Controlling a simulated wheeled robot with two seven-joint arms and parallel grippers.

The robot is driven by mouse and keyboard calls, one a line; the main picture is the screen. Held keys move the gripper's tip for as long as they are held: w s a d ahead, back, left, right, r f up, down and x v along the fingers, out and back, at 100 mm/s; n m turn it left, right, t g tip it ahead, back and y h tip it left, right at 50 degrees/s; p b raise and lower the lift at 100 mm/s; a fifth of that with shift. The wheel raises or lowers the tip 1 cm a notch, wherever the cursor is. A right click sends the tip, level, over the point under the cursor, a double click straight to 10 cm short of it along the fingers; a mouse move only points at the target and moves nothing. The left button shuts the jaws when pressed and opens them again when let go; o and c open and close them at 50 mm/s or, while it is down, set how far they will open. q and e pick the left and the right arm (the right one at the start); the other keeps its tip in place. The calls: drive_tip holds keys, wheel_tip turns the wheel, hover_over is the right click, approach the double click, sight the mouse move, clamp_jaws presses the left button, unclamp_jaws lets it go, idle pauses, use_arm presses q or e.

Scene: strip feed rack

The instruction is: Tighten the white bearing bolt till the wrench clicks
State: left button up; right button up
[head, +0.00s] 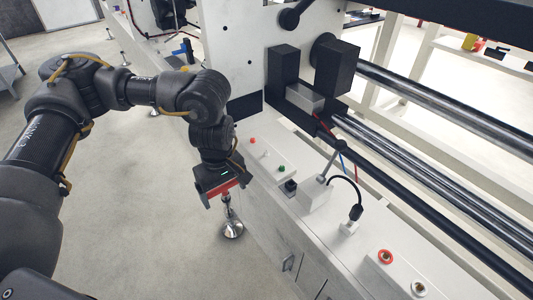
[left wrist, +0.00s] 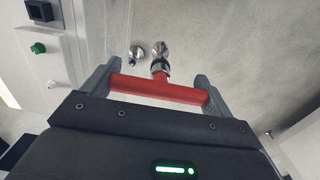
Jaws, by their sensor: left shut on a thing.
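My left gripper (head: 223,191) points down beside the white machine's front edge, over the floor. It is shut on the red handle of a wrench (head: 229,187). In the left wrist view the red wrench handle (left wrist: 158,91) spans the space between the fingers, and its short dark and silver shaft points away from the gripper. The tip is clear of the machine. A small white knob (head: 267,155) sits between a red and a green one on the machine ledge, right of the gripper. I cannot tell whether it is the bearing bolt. My right gripper is not in view.
A green knob (head: 282,168) and a black square part (head: 290,187) stand on the ledge. A white box (head: 315,194) with a cable follows, then a red-ringed fitting (head: 385,257). Long metal rollers (head: 430,95) run right. A metal levelling foot (head: 232,229) is below the gripper.

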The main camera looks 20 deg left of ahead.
use_arm(q)
drive_tip(key=shift+f+b, duration=0.5)
drive_tip(key=shift+f, duration=0.2)
drive_tip(key=shift+r, duration=0.15)
drive_tip(key=shift+r+p, duration=1)
drive_tip(key=shift+r, duration=0.05)
drive_tip(key=shift+f+b, duration=1)
drive_tip(key=shift+f, duration=0.2)
drive_tip(key=shift+r, duration=0.1)
drive_tip(key=shift+r+p, duration=0.95)
drive_tip(key=shift+r, duration=0.15)
drive_tip(key=shift+r, duration=0.1)
drive_tip(key=shift+r+p, duration=1)
drive_tip(key=shift+r, duration=0.15)
